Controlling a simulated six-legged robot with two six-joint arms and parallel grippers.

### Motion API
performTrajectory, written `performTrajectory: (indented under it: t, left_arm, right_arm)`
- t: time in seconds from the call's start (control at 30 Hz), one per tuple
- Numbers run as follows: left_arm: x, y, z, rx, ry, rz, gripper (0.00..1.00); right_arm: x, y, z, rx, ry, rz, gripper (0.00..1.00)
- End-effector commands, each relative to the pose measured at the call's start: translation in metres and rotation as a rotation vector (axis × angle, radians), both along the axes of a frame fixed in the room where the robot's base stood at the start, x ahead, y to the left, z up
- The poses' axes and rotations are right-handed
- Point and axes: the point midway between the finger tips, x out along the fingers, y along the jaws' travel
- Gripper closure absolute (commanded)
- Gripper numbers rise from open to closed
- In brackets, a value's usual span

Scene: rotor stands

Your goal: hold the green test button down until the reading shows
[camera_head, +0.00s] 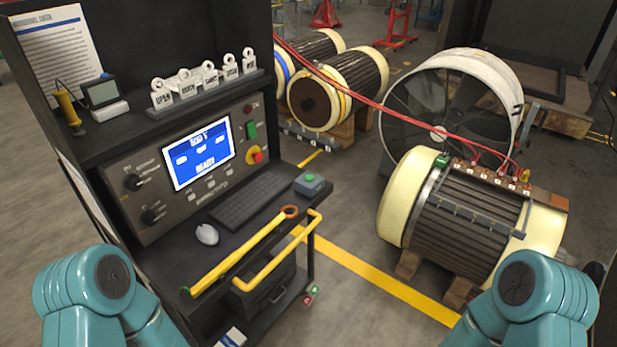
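A small grey box (312,187) with a round green button (310,177) on top sits at the right end of the console's shelf. Nothing touches the button. The blue screen (202,153) on the console panel shows a short heading, several small white boxes and a large word that looks like READY. Teal links of my two arms show at the bottom left and bottom right corners. Neither of my grippers is in view.
A keyboard (243,204), a mouse (207,234) and a yellow bar (240,254) lie on the shelf, with a yellow handle rail (280,266) in front. A cream-ended motor (463,222) with red leads stands on wooden blocks at right. Floor between is clear.

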Motion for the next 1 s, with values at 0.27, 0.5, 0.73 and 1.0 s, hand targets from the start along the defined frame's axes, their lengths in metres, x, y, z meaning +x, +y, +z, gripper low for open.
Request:
performTrajectory:
  t: [0.27,0.5,0.73,1.0]
  left_arm:
    - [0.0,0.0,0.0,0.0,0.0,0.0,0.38]
    - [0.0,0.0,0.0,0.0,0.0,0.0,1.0]
    - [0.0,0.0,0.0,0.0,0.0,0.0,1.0]
    - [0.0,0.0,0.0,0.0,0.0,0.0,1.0]
  right_arm:
    - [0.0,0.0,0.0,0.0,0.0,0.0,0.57]
    - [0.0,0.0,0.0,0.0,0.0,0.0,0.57]
    - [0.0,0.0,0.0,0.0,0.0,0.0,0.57]
    - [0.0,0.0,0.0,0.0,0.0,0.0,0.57]
